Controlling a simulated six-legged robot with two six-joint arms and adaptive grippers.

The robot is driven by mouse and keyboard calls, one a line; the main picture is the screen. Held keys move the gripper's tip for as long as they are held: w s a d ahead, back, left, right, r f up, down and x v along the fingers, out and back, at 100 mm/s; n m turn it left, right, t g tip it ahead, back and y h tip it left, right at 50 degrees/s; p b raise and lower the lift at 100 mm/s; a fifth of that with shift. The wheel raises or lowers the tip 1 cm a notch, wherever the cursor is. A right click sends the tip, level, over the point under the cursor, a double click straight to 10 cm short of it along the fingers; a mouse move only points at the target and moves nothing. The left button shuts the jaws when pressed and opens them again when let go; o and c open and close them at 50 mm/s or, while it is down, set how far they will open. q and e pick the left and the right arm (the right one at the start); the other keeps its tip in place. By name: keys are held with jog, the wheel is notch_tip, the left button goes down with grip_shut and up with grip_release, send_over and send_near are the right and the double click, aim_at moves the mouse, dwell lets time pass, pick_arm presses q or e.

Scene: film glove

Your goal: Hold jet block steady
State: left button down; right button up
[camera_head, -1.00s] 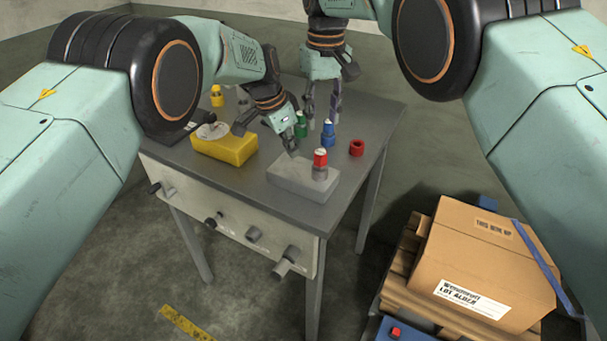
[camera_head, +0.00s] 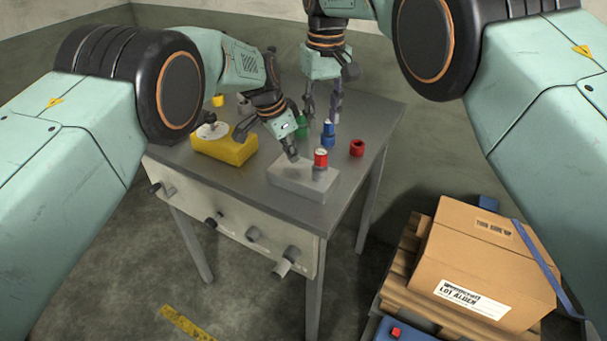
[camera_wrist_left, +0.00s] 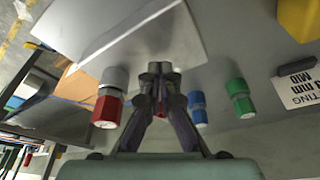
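The pale grey block (camera_head: 293,184), which I take to be the jet block, lies near the table's front right edge. A grey cylinder with a red cap (camera_head: 320,158) stands on its right part. The block fills the upper left of the left wrist view (camera_wrist_left: 120,28). My left gripper (camera_head: 291,156) points down at the block's rear edge, left of the red cap. My right gripper (camera_head: 322,119) is open and empty behind the block, above the table.
A yellow block (camera_head: 226,147) with a pale round piece sits to the left. Knobs stick out of the front panel. A carton (camera_head: 484,262) stands right of the table.

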pick_arm(q)
jog(key=shift+f, duration=0.25)
jog(key=shift+f, duration=0.35)
jog(key=shift+f, duration=0.3)
